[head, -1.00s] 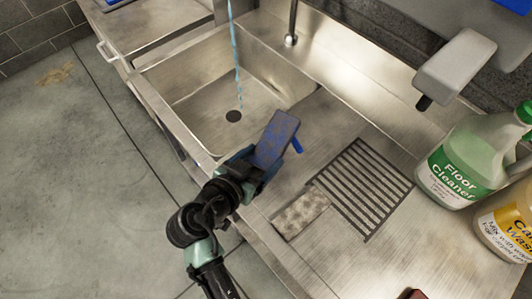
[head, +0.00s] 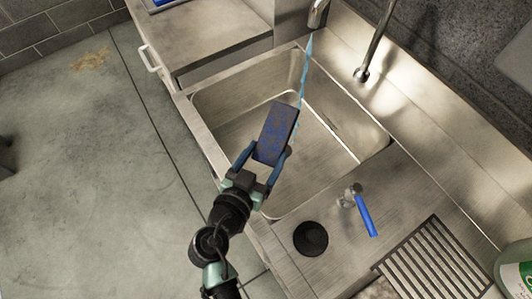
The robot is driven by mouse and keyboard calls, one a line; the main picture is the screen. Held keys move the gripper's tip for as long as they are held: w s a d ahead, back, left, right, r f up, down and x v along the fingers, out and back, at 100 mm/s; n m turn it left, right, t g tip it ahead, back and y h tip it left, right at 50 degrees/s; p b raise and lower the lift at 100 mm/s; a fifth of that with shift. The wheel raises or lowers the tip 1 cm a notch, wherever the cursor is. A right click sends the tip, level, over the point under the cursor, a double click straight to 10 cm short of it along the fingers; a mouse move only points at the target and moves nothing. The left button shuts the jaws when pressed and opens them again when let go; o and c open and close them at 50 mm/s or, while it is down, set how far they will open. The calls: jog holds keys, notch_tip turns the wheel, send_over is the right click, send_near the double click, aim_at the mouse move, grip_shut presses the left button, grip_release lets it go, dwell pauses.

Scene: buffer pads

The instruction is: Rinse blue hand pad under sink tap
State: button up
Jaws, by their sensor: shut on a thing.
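The blue hand pad (head: 277,131), a rectangular block with brownish marks on its face, is held tilted over the near-left part of the sink basin (head: 348,167). My gripper (head: 262,165) is shut on its lower end, one finger on each side. A blue stream of water (head: 305,70) falls from the tap (head: 318,12) at the top of the view. The stream passes behind or against the pad's right edge; I cannot tell if it touches. The drain is hidden behind the pad.
A blue-handled lever (head: 365,215) and a round black disc (head: 311,238) are on the counter right of my arm. A ribbed drain grate (head: 440,262) and part of a floor cleaner bottle (head: 516,268) are at lower right. A vertical metal pipe (head: 376,45) stands behind the basin.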

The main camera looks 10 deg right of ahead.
jog(key=shift+w+d+r, duration=0.2)
jog(key=shift+w+d, duration=0.15)
jog(key=shift+w, duration=0.05)
jog(key=x, duration=0.3)
jog(key=r+x, duration=0.1)
jog(key=x, duration=0.2)
jog(key=r+x, duration=0.1)
jog(key=x, duration=0.2)
jog(key=shift+w+d+b, duration=0.35)
jog(key=shift+b, duration=0.05)
jog(key=shift+w+d+r+b, duration=0.15)
jog(key=shift+w+d+b, duration=0.15)
jog(key=shift+w+d, duration=0.4)
jog(key=shift+a, duration=0.2)
dwell(2.3)
jog(key=s+a, duration=0.2)
jog(key=s+a+b, duration=0.1)
jog(key=s+a, duration=0.1)
jog(key=s, duration=0.1)
jog(key=s+a, duration=0.2)
jog(key=s, duration=0.1)
jog(key=shift+a, duration=0.1)
jog(key=shift+s+a+b, duration=0.3)
jog(key=shift+s+a, duration=0.1)
jog(key=shift+s, duration=0.05)
